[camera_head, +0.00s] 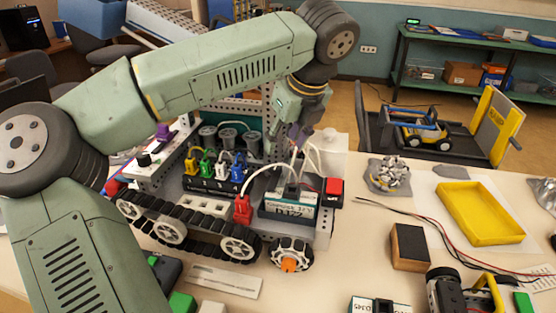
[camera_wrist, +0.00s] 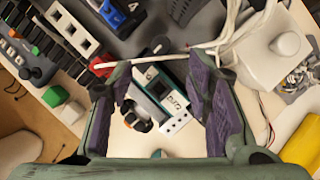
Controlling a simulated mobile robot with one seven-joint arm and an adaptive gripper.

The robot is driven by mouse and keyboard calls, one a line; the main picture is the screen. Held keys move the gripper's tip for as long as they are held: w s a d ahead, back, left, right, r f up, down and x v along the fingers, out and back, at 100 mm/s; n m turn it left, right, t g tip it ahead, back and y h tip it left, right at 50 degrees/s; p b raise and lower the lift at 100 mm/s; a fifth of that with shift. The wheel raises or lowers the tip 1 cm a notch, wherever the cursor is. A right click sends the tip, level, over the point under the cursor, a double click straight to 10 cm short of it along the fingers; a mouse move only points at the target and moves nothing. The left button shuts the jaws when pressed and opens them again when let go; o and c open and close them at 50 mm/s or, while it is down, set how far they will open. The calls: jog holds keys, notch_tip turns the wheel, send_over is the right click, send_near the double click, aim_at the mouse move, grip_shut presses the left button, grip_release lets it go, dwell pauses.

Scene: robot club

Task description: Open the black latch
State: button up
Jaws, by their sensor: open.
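My gripper (camera_head: 300,132) hangs above the tracked robot, over its labelled battery box (camera_head: 289,207). In the wrist view my gripper (camera_wrist: 165,82) is open, with purple-padded fingers spread and nothing held. The battery box (camera_wrist: 172,97) shows between and beyond the fingers, apart from them. A small dark piece (camera_wrist: 158,89) on the box's top may be the black latch, but I cannot tell for sure. In the head view, a dark upright part stands on the box, partly behind cables.
White cables (camera_wrist: 238,38) cross near the right finger. A red connector (camera_head: 242,209) and a red switch (camera_head: 334,187) flank the box. Coloured plugs (camera_head: 222,168) stand behind. A yellow tray (camera_head: 480,213) and a wooden-sided block (camera_head: 410,247) lie to the right on the table.

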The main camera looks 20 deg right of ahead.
aim_at(276, 166)
jog(key=p+x, duration=0.2)
jog(key=x, duration=0.7)
jog(key=shift+s+d, duration=0.1)
jog(key=shift+d, duration=0.05)
jog(key=shift+c, duration=0.4)
grip_shut()
